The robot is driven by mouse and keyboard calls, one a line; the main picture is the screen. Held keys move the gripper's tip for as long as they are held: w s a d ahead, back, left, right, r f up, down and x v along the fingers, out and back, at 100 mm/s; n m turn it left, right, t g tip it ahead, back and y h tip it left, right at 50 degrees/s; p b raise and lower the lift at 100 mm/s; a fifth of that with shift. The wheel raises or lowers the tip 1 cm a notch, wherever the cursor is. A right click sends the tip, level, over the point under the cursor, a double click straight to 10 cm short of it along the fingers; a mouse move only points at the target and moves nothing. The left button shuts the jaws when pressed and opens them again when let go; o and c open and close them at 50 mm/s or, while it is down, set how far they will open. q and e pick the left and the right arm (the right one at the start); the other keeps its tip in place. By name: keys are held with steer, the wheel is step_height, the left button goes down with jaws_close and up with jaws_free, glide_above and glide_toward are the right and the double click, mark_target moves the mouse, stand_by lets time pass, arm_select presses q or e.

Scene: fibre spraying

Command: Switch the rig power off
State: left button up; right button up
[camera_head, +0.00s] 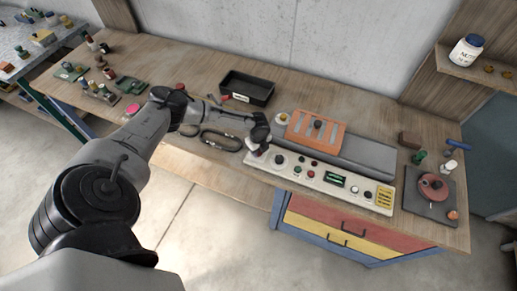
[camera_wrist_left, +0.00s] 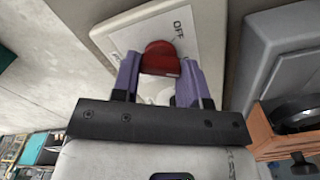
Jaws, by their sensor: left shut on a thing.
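The rig's control panel (camera_head: 320,181) is a long pale box along the table's front edge, with knobs, buttons and a small green display. My left gripper (camera_head: 259,155) is at the panel's left end. In the left wrist view, the two purple fingers of my left gripper (camera_wrist_left: 159,82) are shut on a red knob (camera_wrist_left: 160,56), one on each side. The knob sits on the white panel face (camera_wrist_left: 195,28), beside a printed "OFF" label. A second label left of the knob is partly hidden. My right gripper is not in view.
An orange slotted block (camera_head: 316,135) on a grey slab (camera_head: 368,155) stands just behind the panel. A black tray (camera_head: 247,88) stands at the back. A dark plate with a red disc (camera_head: 433,187) is at the right. Small bottles and parts stand on the left of the table.

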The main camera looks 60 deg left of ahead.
arm_select(q)
steer(key=n+p, duration=0.1)
steer(key=n, duration=0.2)
steer(key=shift+r+p, duration=0.15)
steer(key=shift+p, duration=0.25)
steer(key=n+p, duration=0.2)
steer(key=n, duration=0.2)
steer(key=n+p, duration=0.1)
steer(key=n, duration=0.2)
steer(key=shift+w+n+p, duration=0.1)
steer(key=shift+n+p, duration=0.7)
steer(key=shift+n, duration=0.8)
steer(key=o, duration=0.9)
steer(key=shift+a, duration=0.1)
